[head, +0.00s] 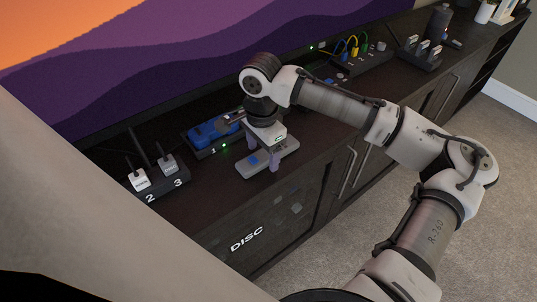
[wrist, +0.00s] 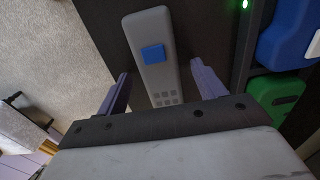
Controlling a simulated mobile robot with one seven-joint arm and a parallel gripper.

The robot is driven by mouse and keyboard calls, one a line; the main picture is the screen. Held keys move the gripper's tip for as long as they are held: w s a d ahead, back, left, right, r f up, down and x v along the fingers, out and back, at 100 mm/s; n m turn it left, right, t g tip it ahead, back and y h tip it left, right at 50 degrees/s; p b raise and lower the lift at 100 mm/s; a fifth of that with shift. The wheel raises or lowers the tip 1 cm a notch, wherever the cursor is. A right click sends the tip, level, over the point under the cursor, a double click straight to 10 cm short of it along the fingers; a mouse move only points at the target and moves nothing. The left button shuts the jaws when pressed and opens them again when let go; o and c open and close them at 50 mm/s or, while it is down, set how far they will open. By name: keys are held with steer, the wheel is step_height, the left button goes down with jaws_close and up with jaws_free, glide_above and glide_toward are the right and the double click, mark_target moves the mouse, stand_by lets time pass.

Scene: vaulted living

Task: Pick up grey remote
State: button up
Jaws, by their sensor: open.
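The grey remote (head: 283,149) lies flat on the dark cabinet top, below my gripper in the head view. In the wrist view the grey remote (wrist: 150,45) shows a blue square button and a grid of small dark buttons at its near end. My gripper (head: 262,162) is open and points down. In the wrist view its two purple fingers (wrist: 161,84) stand on either side of the remote's near end, with a gap on each side. The remote's near tip is hidden behind the gripper body. I cannot tell how high the fingertips are above the cabinet.
A device with blue parts (head: 207,132) sits close behind the remote; a green part (wrist: 278,92) shows beside it in the wrist view. A black unit with white plugs (head: 160,180) is at left. The cabinet's front edge is near.

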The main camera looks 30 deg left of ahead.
steer(key=shift+f, duration=0.3)
steer(key=c, duration=1.1)
steer(key=shift+r, duration=0.1)
